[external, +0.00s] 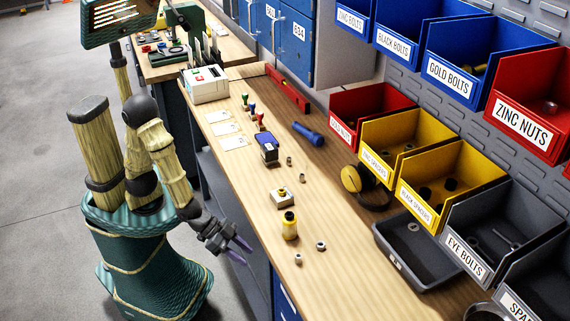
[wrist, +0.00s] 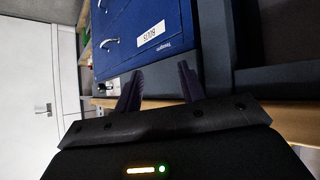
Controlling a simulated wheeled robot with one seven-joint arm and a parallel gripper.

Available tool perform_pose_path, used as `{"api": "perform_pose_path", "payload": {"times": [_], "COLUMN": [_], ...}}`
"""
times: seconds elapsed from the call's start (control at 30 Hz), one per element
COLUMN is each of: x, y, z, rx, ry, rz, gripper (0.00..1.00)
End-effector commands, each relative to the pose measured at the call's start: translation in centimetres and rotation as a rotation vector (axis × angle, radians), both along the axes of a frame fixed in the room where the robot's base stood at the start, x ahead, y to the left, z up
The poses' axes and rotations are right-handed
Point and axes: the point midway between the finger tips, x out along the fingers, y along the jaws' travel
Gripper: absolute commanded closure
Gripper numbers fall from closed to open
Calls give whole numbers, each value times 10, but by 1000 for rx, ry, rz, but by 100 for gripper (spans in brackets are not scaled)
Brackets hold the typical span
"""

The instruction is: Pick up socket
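Several small metal pieces that look like sockets or nuts stand on the wooden bench (external: 262,205). One (external: 298,258) is near the front edge, one (external: 321,245) is just right of it, and two more (external: 289,161) (external: 301,178) are farther back. I cannot tell which is the socket. My gripper (external: 243,251), with purple fingers, is beside the bench's front edge, left of these pieces and apart from them. In the wrist view my gripper (wrist: 159,85) has its fingers spread with nothing between them. No small piece shows there.
A yellow bottle (external: 289,226), a small box with a yellow top (external: 281,197) and a blue-topped box (external: 269,148) stand on the bench. A grey tray (external: 388,262) and labelled bins line the right. A blue drawer unit (wrist: 150,38) faces the wrist camera.

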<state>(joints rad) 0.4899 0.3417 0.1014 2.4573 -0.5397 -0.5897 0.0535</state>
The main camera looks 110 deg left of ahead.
Motion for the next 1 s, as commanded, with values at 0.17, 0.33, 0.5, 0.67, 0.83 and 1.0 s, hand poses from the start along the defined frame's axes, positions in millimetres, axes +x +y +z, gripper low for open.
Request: {"api": "perform_pose_path", "payload": {"times": [0.17, 0.33, 0.5, 0.67, 0.83, 1.0], "x": [17, 19, 16, 16, 17, 34], "y": [-28, -46, -53, -52, -52, -47], "z": [53, 93, 109, 108, 107, 105], "rx": [60, 132, 171, 172, 171, 172], "ry": [-206, -397, -489, -495, -494, -493], "rz": [56, 109, 135, 139, 138, 141], "gripper": [60, 60, 60, 60, 60, 60]}}
